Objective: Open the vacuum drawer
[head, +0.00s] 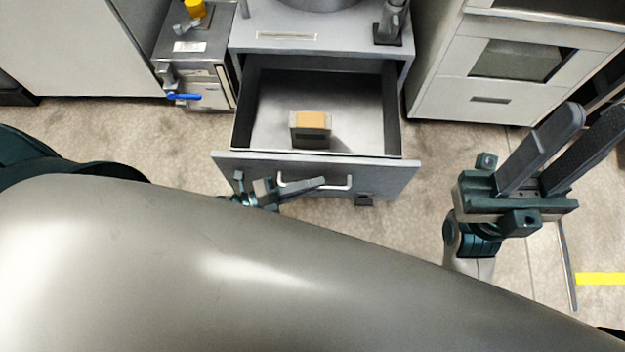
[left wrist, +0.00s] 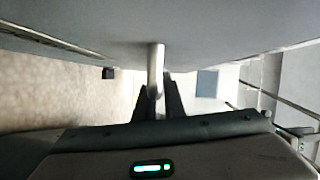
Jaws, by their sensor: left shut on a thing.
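The vacuum drawer (head: 318,168) is pulled out of its grey cabinet (head: 322,33), with its interior well exposed. A metal bar handle (head: 342,183) is on its front. My left gripper (head: 312,185) is at the handle, left of its middle. In the left wrist view its fingers (left wrist: 160,98) are shut on the handle (left wrist: 156,65), in front of the drawer's grey face (left wrist: 220,35). My right gripper (head: 590,122) is open and empty, right of the drawer and apart from it.
A small box with an orange top (head: 311,128) is in the drawer. A unit with a blue lever (head: 183,97) stands left of the cabinet. A white cabinet (head: 488,80) stands at the right. Speckled floor (head: 415,160) shows right of the drawer.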

